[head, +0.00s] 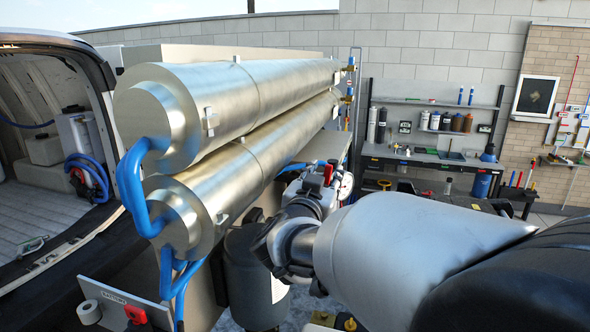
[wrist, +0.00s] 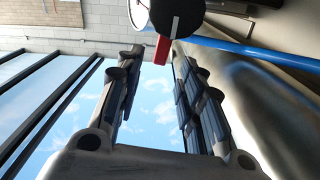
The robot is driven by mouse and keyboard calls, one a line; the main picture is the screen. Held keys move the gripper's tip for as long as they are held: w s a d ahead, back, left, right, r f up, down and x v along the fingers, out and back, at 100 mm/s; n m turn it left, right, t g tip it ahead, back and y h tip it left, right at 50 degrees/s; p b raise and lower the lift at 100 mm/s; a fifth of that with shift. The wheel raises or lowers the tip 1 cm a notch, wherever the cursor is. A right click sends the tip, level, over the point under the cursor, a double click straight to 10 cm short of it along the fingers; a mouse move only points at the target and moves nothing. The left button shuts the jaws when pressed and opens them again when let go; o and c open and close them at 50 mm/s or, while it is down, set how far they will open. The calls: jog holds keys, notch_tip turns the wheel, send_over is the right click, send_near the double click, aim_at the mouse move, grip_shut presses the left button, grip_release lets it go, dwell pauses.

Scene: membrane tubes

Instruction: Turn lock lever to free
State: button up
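A red lever (head: 328,172) stands upright beside a round white-faced gauge (head: 345,186), at the near end of a shelf right of the steel tubes. In the wrist view a red piece (wrist: 162,48), apparently this lever, shows below a black round part (wrist: 178,14). My gripper (wrist: 155,62) is open, with its two dark ridged fingers apart. The red piece lies near the gap between the fingertips, and nothing is held. Contact cannot be told. In the head view my wrist (head: 290,245) is just below the lever, and the fingers are mostly hidden.
Two large steel membrane tubes (head: 240,100) with blue hoses (head: 135,190) fill the left. A dark cylinder (head: 255,275) stands below them. A blue pipe (wrist: 265,50) and a steel tube (wrist: 240,85) run close to the right finger in the wrist view. A workbench (head: 425,160) stands behind.

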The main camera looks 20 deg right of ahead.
jog(key=v, duration=0.6)
jog(key=shift+c, duration=0.5)
